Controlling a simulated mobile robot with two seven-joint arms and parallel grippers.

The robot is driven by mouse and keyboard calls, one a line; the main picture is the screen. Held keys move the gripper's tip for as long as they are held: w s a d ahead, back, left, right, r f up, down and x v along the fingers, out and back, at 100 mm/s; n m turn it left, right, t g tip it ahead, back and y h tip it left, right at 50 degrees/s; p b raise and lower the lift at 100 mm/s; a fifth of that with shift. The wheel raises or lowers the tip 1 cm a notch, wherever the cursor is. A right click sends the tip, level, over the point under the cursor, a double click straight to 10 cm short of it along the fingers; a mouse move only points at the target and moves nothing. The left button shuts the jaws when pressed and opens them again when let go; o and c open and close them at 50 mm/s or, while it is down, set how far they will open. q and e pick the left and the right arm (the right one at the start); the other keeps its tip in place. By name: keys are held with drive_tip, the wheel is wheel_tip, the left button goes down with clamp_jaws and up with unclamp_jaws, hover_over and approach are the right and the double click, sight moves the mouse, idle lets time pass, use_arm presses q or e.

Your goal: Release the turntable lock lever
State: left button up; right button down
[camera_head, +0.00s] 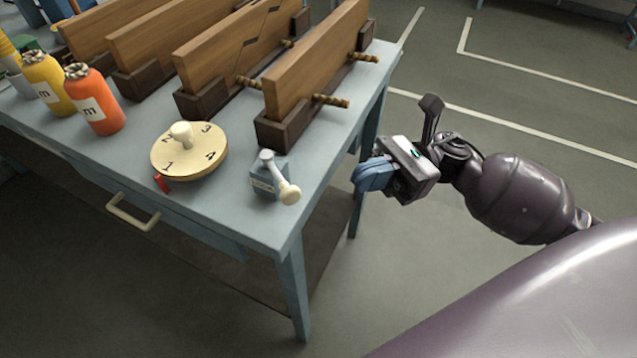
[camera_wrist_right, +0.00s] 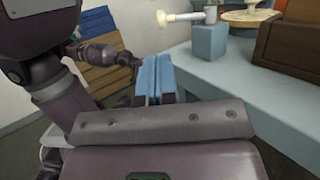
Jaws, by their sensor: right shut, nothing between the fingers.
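The lock lever is a pale rod with a round knob (camera_head: 289,193) on a small blue-grey block (camera_head: 265,183) near the table's front right corner. Its knob points to the right and toward me. In the right wrist view the knob (camera_wrist_right: 162,18) sticks out left from the block (camera_wrist_right: 209,43). The turntable (camera_head: 189,152), a numbered wooden disc with a knob and a red pointer, sits left of the block. My right gripper (camera_head: 358,180) is shut and empty, right of the table edge and apart from the lever. My left gripper does not show clearly.
Wooden boards in dark holders (camera_head: 286,129) line the back of the blue-grey table (camera_head: 225,207), with wooden pegs at the right. Orange (camera_head: 95,100) and yellow (camera_head: 47,78) bottles stand at the left. The floor right of the table is clear.

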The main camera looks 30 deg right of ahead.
sight(301, 194)
drive_tip(key=x, duration=0.8)
drive_tip(key=shift+a, duration=0.1)
